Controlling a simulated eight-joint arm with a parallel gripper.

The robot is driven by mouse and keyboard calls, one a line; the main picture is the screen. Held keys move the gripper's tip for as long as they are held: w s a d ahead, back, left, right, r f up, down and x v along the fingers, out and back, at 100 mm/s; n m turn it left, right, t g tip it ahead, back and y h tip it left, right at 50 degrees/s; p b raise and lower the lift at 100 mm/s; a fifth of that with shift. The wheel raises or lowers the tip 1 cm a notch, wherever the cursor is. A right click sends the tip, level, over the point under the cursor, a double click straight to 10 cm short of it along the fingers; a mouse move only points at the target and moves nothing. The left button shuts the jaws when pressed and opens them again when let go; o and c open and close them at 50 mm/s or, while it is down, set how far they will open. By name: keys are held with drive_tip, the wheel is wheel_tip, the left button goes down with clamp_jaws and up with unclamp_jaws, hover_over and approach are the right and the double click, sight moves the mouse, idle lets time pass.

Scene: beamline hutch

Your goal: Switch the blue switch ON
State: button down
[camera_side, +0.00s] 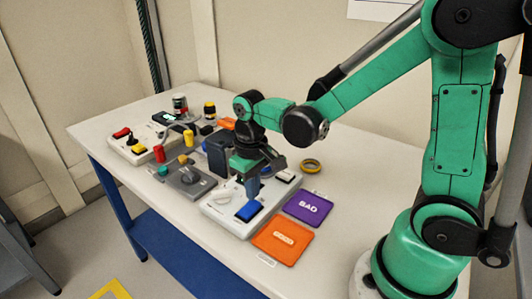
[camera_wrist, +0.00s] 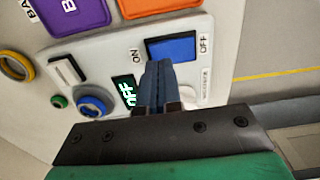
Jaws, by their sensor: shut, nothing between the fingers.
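The blue switch (camera_side: 249,211) is a rectangular rocker on a white panel (camera_side: 222,219) near the table's front edge. In the wrist view the blue switch (camera_wrist: 172,47) lies between the labels ON, at its left, and OFF, at its right. A small dark display (camera_wrist: 125,92) on the panel shows green letters that appear to read OFF. My gripper (camera_side: 253,196) points down over the panel, just behind the switch in the side view. Its fingers (camera_wrist: 160,68) are shut and empty, tips close to the switch's lower edge in the wrist view. I cannot tell whether they touch it.
The panel also carries a blue round knob (camera_wrist: 92,105), a green button (camera_wrist: 58,101) and a white rocker (camera_wrist: 66,70). An orange mat (camera_side: 283,242) and a purple BAD mat (camera_side: 308,207) lie beside it. A yellow tape ring (camera_side: 312,166) lies behind. Other control boxes stand left.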

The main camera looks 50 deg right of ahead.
sight(254, 203)
drive_tip(key=shift+f, duration=1)
idle(0.3)
drive_tip(key=shift+r, duration=3.55)
drive_tip(key=shift+s+a+r+t, duration=0.1)
drive_tip(key=shift+s+r+t, duration=0.4)
drive_tip(key=shift+t, duration=0.7)
drive_tip(key=shift+s+a+r+t, duration=0.1)
drive_tip(key=shift+s+r+t, duration=0.4)
drive_tip(key=shift+t, duration=0.7)
drive_tip(key=shift+s+a+r+t, duration=0.1)
drive_tip(key=shift+s+r+t, duration=0.4)
drive_tip(key=shift+t, duration=0.7)
drive_tip(key=shift+f, duration=0.1)
